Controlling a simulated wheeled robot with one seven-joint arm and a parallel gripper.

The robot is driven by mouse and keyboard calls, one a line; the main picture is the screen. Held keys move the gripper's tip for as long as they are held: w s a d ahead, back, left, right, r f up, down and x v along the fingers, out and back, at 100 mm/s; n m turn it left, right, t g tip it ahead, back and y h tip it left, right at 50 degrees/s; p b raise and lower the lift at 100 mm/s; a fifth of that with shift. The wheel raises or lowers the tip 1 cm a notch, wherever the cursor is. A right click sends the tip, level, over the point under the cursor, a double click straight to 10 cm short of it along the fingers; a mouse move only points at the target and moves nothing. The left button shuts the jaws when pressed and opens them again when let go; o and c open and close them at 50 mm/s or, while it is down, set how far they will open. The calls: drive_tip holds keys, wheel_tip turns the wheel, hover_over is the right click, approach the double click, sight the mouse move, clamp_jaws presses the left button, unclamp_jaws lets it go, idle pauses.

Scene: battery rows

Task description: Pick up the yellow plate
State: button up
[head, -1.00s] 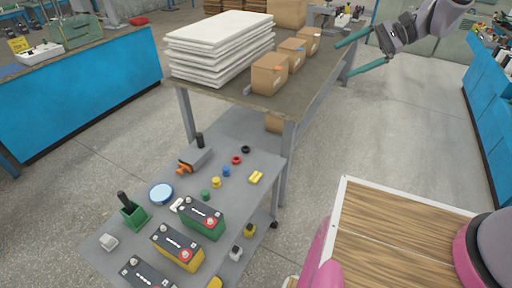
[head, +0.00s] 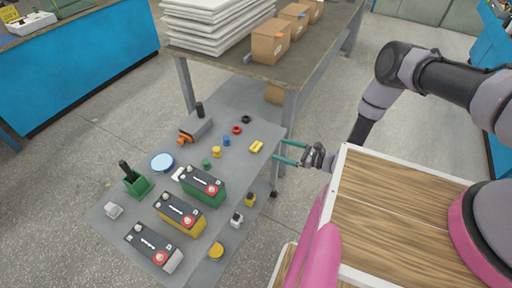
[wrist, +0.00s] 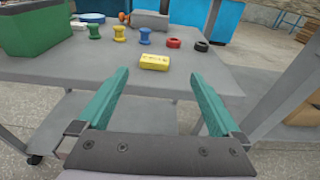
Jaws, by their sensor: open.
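The yellow plate (head: 256,147) is a small flat yellow block lying near the right edge of the grey cart top (head: 182,235). In the wrist view the yellow plate (wrist: 155,62) sits ahead of my fingers, roughly centred between them, with nothing covering it. My gripper (head: 279,151) is at the cart's right edge, just right of the plate. In the wrist view my gripper (wrist: 158,74) has its two teal fingers wide apart and nothing between them. The fingers do not touch the plate.
Green, blue and yellow spools, red and black rings (head: 237,129), and a green battery (head: 203,186) stand around the plate. More batteries stand nearer. A table with boxes (head: 270,42) rises behind, its leg (head: 289,120) close to my gripper. A lower shelf holds small parts.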

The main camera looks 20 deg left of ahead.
sight(258, 146)
drive_tip(key=a, duration=0.1)
drive_tip(key=a+f, duration=0.1)
drive_tip(key=a, duration=0.1)
drive_tip(key=a+f, duration=0.1)
drive_tip(key=shift+s+a+f, duration=0.15)
drive_tip(key=shift+s+a, duration=0.05)
drive_tip(key=shift+s, duration=0.05)
drive_tip(key=shift+w+a+f, duration=0.1)
drive_tip(key=shift+a+f, duration=0.05)
drive_tip(key=shift+a, duration=1.35)
drive_tip(key=shift+w+a+f, duration=0.1)
drive_tip(key=shift+a+f, duration=0.05)
drive_tip(key=shift+a, duration=1.3)
drive_tip(key=c, duration=1.3)
drive_tip(key=shift+c, duration=0.2)
